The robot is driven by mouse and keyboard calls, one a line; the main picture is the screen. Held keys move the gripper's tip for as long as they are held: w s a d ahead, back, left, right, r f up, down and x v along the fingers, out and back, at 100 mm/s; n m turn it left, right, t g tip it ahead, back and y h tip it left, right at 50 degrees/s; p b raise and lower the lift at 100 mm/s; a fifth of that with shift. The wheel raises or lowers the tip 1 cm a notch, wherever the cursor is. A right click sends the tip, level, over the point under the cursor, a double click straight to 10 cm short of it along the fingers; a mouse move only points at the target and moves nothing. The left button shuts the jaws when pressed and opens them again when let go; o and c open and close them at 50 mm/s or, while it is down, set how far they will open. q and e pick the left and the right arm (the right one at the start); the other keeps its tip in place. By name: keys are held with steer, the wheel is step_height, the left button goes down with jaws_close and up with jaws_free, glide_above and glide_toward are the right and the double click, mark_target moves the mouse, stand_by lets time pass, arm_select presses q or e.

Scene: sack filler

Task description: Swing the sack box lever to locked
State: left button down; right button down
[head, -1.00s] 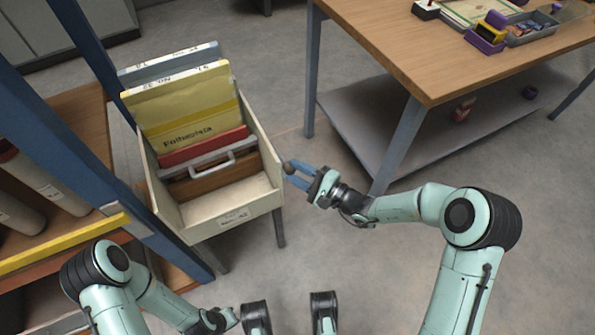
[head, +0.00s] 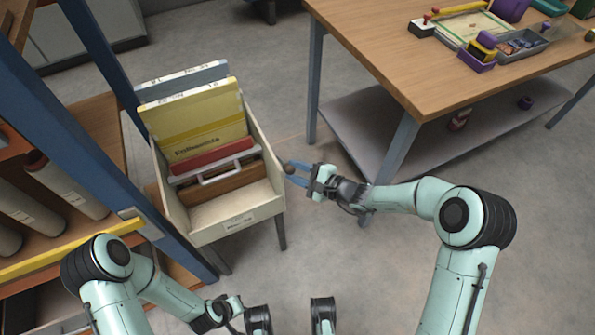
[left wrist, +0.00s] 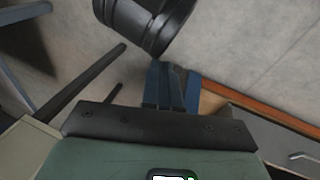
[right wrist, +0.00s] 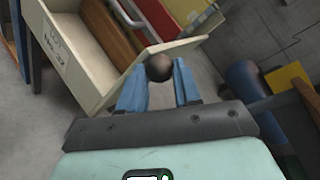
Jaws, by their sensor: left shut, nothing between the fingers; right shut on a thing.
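I cannot tell from the frames which position the lever is in. My left gripper (left wrist: 172,75) is shut and empty, low in the head view, away from the box.
A wooden table (head: 385,50) with small trays and tools stands at the upper right, with a grey lower shelf (head: 390,140). A blue-framed rack (head: 105,165) with rolls (head: 65,185) stands close on the left. The floor between box and table is clear.

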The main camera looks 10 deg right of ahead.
steer(key=c, duration=0.8)
jaws_free()
arm_select(q)
steer(key=shift+g+h, duration=0.3)
steer(key=shift+g, duration=0.2)
steer(key=s, duration=0.1)
steer(key=s+d+r+p, duration=0.1)
steer(key=s+r+p, duration=0.1)
steer(key=shift+d+r, duration=0.1)
steer(key=shift+d, duration=0.15)
arm_select(e)
steer(key=v, duration=1.3)
steer(key=shift+s+d+r, duration=0.1)
steer(key=shift+s+d, duration=0.05)
steer(key=shift+c, duration=0.2)
